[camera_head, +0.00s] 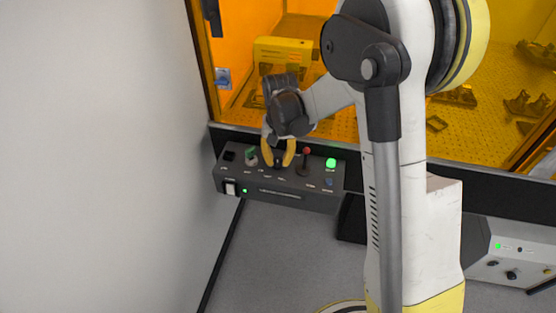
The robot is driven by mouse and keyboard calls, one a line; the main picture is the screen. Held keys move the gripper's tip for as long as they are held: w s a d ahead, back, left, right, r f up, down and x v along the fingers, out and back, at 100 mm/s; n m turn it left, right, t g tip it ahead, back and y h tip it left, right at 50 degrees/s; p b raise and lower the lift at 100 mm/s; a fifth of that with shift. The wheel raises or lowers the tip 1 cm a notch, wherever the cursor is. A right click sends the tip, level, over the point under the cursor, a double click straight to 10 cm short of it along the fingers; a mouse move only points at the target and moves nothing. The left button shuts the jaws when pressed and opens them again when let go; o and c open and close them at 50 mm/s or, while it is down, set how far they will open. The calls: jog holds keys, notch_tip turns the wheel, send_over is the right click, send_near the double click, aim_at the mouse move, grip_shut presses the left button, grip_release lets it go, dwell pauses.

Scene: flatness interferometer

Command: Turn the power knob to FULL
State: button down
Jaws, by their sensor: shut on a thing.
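The dark control box (240,176) sits at the front of the orange enclosure, left of my arm. My gripper (278,163) points down at the top of the box, its yellow fingers closed around a small dark knob (279,165) in the middle of the panel. The fingers hide most of this knob, and its pointer and labels are too small to read. I cannot tell which setting it is at.
The panel also bears a greenish knob (251,157), a red-tipped lever (305,157) close to the fingers, a lit green button (331,163) and a white rocker switch (230,189). Orange glazing (240,40) stands behind. A pale wall (100,150) is at left.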

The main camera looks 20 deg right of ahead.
aim_at(278, 159)
jog(key=n, duration=0.6)
dwell(0.6)
jog(key=c, duration=1.2)
grip_release()
jog(key=shift+o, duration=0.2)
notch_tip(278, 159, up, 12)
jog(key=shift+d, duration=0.1)
